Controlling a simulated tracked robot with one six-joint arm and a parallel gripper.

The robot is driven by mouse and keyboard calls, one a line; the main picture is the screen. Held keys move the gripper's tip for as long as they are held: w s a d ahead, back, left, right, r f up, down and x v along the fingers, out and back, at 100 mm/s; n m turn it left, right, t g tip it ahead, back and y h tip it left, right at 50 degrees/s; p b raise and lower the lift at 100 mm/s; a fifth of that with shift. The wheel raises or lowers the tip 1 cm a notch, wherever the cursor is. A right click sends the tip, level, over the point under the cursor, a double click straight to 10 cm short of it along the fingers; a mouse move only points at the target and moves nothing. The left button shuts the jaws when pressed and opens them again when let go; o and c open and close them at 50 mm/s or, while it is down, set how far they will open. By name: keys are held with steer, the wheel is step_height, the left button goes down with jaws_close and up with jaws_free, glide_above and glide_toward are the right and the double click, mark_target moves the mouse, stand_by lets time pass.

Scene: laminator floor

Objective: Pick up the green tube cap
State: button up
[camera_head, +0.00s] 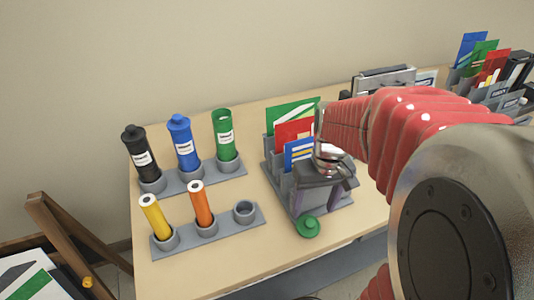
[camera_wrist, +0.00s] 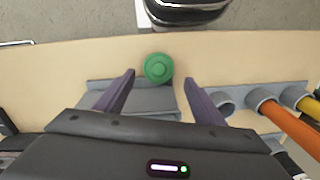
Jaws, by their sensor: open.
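The green tube cap (camera_head: 308,227) lies on the table near its front edge, in front of the grey card holder. In the wrist view the round cap (camera_wrist: 158,68) sits just ahead of the space between my fingertips, roughly centred. My gripper (camera_head: 316,206) is open and empty, pointing down above the card holder area, slightly behind the cap. Its two dark fingers also show in the wrist view (camera_wrist: 160,78), spread to either side, with no contact on the cap visible. The green tube (camera_head: 224,136) stands uncapped in the back rack at left.
A grey card holder (camera_head: 268,162) with green, red and blue cards stands close behind my gripper. The back rack (camera_head: 208,180) also holds capped black and blue tubes. The front rack (camera_head: 228,220) holds yellow and orange tubes and one empty socket. A case (camera_head: 385,80) stands behind.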

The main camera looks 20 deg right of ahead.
mark_target(310, 222)
steer(key=shift+f, duration=1.45)
steer(key=shift+w+f, duration=0.15)
steer(key=shift+f, duration=2.45)
steer(key=shift+c, duration=0.5)
steer(key=c, duration=0.7)
